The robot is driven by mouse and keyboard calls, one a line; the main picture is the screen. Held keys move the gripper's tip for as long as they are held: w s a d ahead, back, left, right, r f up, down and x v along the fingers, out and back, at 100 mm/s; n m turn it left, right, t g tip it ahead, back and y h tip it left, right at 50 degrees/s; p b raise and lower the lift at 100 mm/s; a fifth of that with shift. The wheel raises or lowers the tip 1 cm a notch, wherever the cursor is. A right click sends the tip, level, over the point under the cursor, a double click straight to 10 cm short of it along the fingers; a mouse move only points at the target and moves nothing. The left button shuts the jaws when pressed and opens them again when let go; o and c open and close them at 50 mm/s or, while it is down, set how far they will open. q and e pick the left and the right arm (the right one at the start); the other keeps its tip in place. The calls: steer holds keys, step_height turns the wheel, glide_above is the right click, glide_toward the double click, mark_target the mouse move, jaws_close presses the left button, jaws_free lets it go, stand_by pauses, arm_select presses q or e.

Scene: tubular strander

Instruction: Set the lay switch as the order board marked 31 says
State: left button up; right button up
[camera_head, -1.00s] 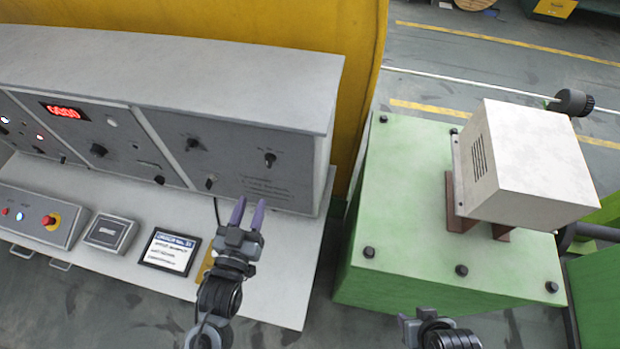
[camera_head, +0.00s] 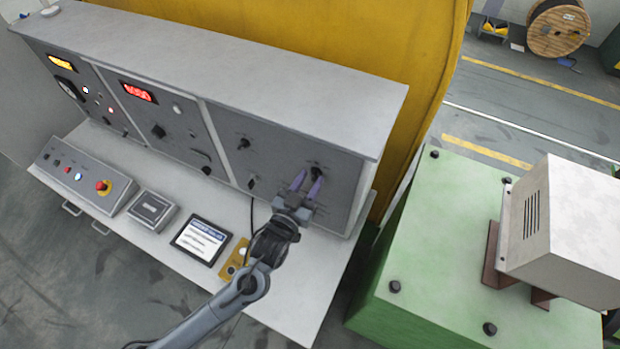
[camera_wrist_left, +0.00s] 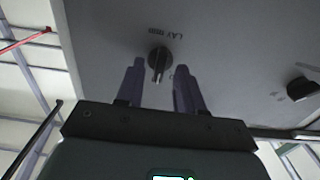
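The lay switch is a black rotary knob (camera_head: 317,173) on the right panel of the grey console; in the left wrist view the knob (camera_wrist_left: 159,60) has a pale mark and printed lettering that seems to begin with "LAY" beside it. My left gripper (camera_head: 308,180) is just in front of this knob. In the left wrist view its two purple fingers (camera_wrist_left: 158,75) are apart, with the knob showing between their tips and nothing held; contact cannot be told. The order board (camera_head: 201,240) lies on the console shelf, its text too small to read. My right gripper is out of view.
Another knob (camera_head: 243,144) is left on the same panel; it may be the dark knob (camera_wrist_left: 302,89) in the wrist view. A button box (camera_head: 85,178) and a small grey box (camera_head: 150,209) sit on the shelf. A green machine base (camera_head: 450,250) stands right.

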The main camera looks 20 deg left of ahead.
arm_select(q)
steer(key=shift+w, duration=0.3)
steer(key=shift+c, duration=0.3)
jaws_close()
steer(key=n, duration=0.3)
steer(key=shift+n+p, duration=0.3)
steer(key=shift+n, duration=0.1)
steer(key=n, duration=0.5)
steer(key=shift+a+p, duration=0.1)
steer(key=shift+p, duration=0.25)
steer(key=shift+f, duration=0.1)
